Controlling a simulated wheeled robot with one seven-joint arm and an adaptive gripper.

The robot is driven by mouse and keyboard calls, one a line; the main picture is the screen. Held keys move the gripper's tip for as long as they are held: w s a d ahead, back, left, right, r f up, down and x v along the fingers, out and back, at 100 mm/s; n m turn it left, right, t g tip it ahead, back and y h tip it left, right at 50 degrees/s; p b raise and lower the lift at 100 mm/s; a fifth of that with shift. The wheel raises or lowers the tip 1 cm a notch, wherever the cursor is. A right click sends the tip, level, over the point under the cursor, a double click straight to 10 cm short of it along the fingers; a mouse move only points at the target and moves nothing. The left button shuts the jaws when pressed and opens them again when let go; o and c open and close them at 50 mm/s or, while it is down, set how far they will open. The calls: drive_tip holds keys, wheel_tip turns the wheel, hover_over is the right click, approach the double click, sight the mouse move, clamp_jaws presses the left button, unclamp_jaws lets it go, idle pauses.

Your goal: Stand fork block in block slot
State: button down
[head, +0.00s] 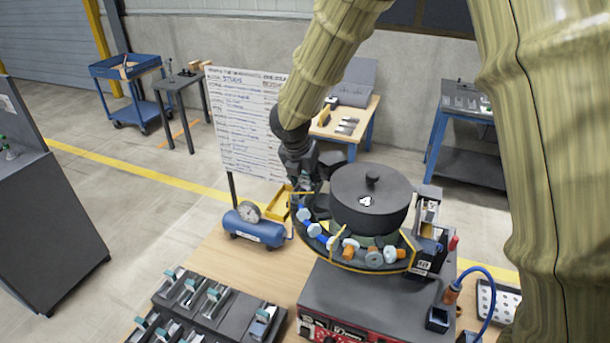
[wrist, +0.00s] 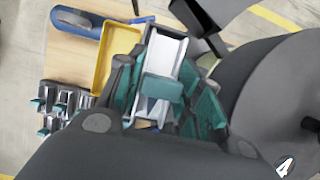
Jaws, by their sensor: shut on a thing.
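My gripper (wrist: 165,95) is shut on a fork block (wrist: 162,88), a pale metal channel piece with a teal band across it. The block shows between the fingers in the wrist view. In the head view my gripper (head: 304,183) is above the left edge of the round bowl feeder, and the held block is hard to make out. A dark holder (head: 209,326) at the front left of the table carries several similar silver and teal pieces in rows. I cannot tell which place is the block slot.
The bowl feeder (head: 371,200), marked 4, has blue, white and orange parts around its rim. A yellow tray (head: 277,206) and a blue tank with gauge (head: 254,230) sit left of it. A whiteboard (head: 245,125) stands behind. Bare tabletop (head: 260,277) lies between holder and feeder.

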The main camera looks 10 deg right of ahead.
drive_tip(key=shift+w+d+f, duration=0.1)
drive_tip(key=shift+w+f, duration=0.05)
drive_tip(key=shift+w, duration=0.05)
drive_tip(key=c, duration=1)
unclamp_jaws()
drive_tip(key=shift+o, duration=0.2)
drive_tip(key=shift+s, duration=0.1)
drive_tip(key=shift+r, duration=0.3)
drive_tip(key=b+v, duration=0.3)
drive_tip(key=v, duration=0.8)
drive_tip(key=shift+r, duration=0.25)
